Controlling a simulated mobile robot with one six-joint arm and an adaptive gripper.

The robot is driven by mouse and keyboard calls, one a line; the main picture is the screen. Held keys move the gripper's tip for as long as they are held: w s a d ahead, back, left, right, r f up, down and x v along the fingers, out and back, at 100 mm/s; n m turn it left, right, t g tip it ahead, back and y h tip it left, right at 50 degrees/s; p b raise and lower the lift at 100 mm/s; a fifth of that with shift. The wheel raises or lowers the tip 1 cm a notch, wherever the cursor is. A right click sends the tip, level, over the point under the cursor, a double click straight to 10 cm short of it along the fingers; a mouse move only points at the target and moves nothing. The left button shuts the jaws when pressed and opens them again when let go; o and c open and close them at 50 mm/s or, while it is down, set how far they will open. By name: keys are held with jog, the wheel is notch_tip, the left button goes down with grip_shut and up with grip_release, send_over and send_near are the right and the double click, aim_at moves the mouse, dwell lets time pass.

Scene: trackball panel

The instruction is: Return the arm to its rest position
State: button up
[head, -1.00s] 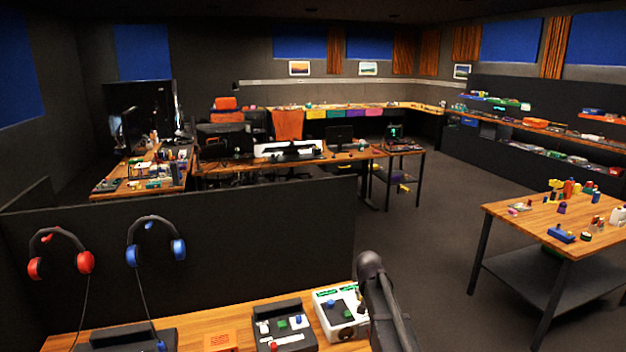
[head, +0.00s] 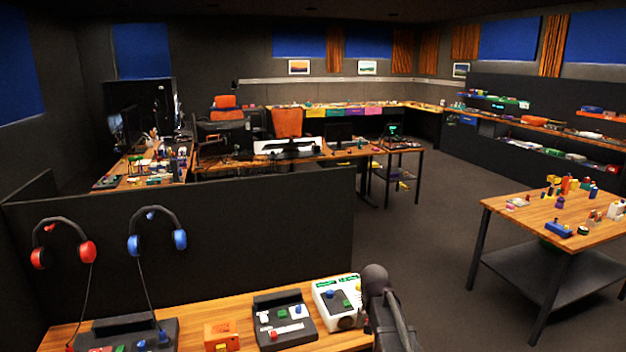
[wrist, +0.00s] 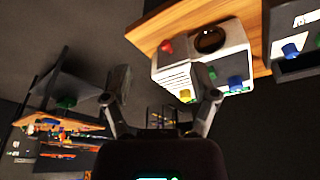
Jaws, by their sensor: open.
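My gripper (wrist: 160,85) is open and empty in the wrist view, its two dark fingers spread apart. Beyond the right finger is a white control panel (wrist: 232,58) with a dark round ball (wrist: 210,40) and red, blue, yellow and green controls. I cannot tell the exact gap between finger and panel. In the head view a white panel (head: 352,321) stands at the right end of the near wooden desk. My dark arm (head: 385,305) rises just right of it. My gripper's fingers do not show in the head view.
A dark button box (head: 270,303), an orange box (head: 221,334) and a wider dark console (head: 110,330) sit left on the desk. Red and blue headphones (head: 157,232) hang on the partition (head: 250,225). A cluttered table (head: 530,222) stands right, with open floor between.

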jog(key=s+f+n+g+b, duration=0.1)
jog(key=s+f+b, duration=0.1)
jog(key=s, duration=0.8)
jog(key=s+f+n+g+y+b, duration=0.1)
jog(key=s+f, duration=0.4)
jog(key=s, duration=0.5)
jog(key=g+b, duration=0.1)
jog(key=b, duration=0.1)
jog(key=shift+s+a+n+b, duration=0.2)
jog(key=shift+s+n+b, duration=0.1)
jog(key=shift+s, duration=0.05)
dwell(0.9)
